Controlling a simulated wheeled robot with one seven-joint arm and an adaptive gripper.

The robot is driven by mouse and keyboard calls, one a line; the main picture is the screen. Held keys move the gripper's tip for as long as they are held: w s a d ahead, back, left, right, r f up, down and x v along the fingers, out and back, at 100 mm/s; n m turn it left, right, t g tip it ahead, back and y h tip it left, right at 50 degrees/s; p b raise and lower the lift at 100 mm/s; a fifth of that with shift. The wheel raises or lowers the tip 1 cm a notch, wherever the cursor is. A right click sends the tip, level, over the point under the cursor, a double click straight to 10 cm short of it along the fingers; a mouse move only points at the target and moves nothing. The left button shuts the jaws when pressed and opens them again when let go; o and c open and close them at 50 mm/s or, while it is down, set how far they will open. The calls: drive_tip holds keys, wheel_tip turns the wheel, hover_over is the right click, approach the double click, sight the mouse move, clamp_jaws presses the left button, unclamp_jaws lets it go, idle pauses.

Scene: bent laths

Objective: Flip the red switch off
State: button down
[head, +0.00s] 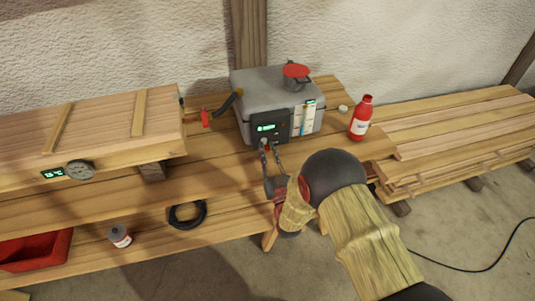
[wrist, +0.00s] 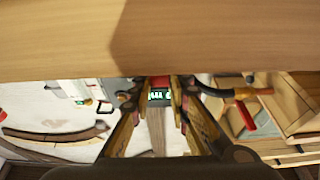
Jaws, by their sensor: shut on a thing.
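The red switch (head: 266,147) is on the lower front of a grey machine (head: 262,92), below a dark panel with a green display (head: 266,127). It is small and partly covered by my fingers. My gripper (head: 270,148) is at the machine's front, its fingertips at the switch. In the wrist view the two fingers of my gripper (wrist: 158,92) stand either side of the red switch (wrist: 159,80) and are shut on it. The lit display shows just beyond. Whether the switch is on or off cannot be told.
The machine stands on a plank bench (head: 225,170). A red bottle (head: 361,118) stands to its right and a pot with a red lid (head: 296,71) sits on top. A dark hose (head: 228,102) and red handle (head: 206,118) lead left to a long wooden box (head: 110,120).

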drive_tip(key=shift+f+t, duration=0.1)
drive_tip(key=shift+t, duration=0.3)
drive_tip(key=c, duration=1.7)
unclamp_jaws()
drive_tip(key=v, duration=1.2)
drive_tip(key=shift+d, duration=0.1)
